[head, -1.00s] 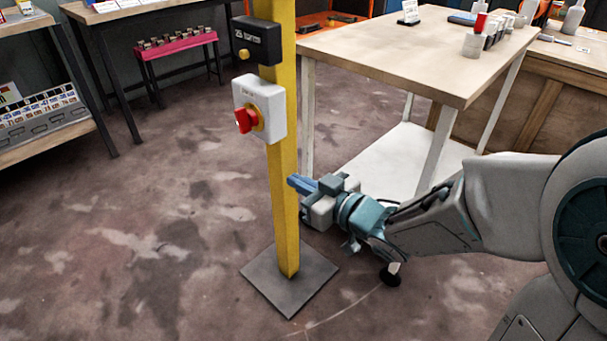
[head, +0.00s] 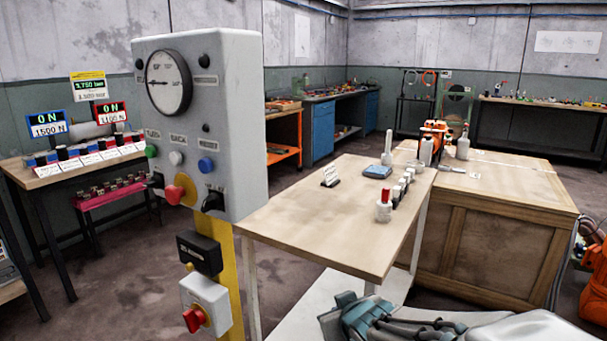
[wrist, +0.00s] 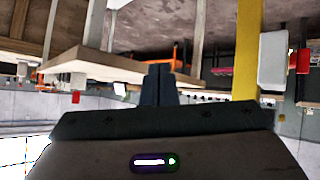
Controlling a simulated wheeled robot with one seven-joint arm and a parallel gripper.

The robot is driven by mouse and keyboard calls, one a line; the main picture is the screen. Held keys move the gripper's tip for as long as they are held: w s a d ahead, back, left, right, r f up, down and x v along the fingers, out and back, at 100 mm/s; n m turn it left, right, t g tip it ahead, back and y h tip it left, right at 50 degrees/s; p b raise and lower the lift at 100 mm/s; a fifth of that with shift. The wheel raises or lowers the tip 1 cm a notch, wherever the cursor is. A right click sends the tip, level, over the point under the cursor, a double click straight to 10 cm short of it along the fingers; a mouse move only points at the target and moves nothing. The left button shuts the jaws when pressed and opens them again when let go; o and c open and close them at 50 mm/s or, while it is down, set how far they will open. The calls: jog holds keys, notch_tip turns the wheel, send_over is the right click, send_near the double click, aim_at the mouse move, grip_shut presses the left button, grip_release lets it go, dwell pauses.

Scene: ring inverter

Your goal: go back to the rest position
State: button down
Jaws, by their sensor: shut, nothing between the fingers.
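My gripper (head: 346,299) is at the bottom edge of the head view, right of the yellow post (head: 228,262) and apart from it in the picture. My arm comes in from the lower right. In the wrist view, which is upside down, the dark fingers (wrist: 158,72) are together with nothing between them. The post (wrist: 247,45) stands to their right there.
The post carries a grey gauge panel (head: 228,125), a black box (head: 199,252) and a white box with a red knob (head: 207,302). A wooden-topped table (head: 310,222) stands close behind my gripper, with a wooden crate (head: 490,235) beyond.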

jog(key=s+d+r+m+g+h+p, duration=0.2)
jog(key=s+d+r+m+g+p, duration=0.1)
jog(key=s+d+r+p, duration=0.3)
notch_tip(320, 180, up, 4)
jog(key=p, duration=0.2)
jog(key=shift+d+h+p, duration=0.15)
jog(key=shift+h+p, duration=0.15)
jog(key=shift+p, duration=0.1)
jog(key=c, duration=2.1)
grip_release()
jog(key=s+r+g+p, duration=0.1)
jog(key=s+r+p, duration=0.2)
jog(key=s+d+r+m+g+p, duration=0.1)
jog(key=s+r+g+p, duration=0.1)
jog(key=s+r+p, duration=0.1)
jog(key=s+r+m+g+p, duration=0.1)
jog(key=s+r+p, duration=0.2)
jog(key=shift+s+d, duration=0.2)
jog(key=o, duration=0.7)
jog(key=shift+s+g, duration=0.25)
jog(key=shift+g, duration=0.05)
jog(key=shift+c, duration=0.2)
jog(key=shift+a, duration=0.1)
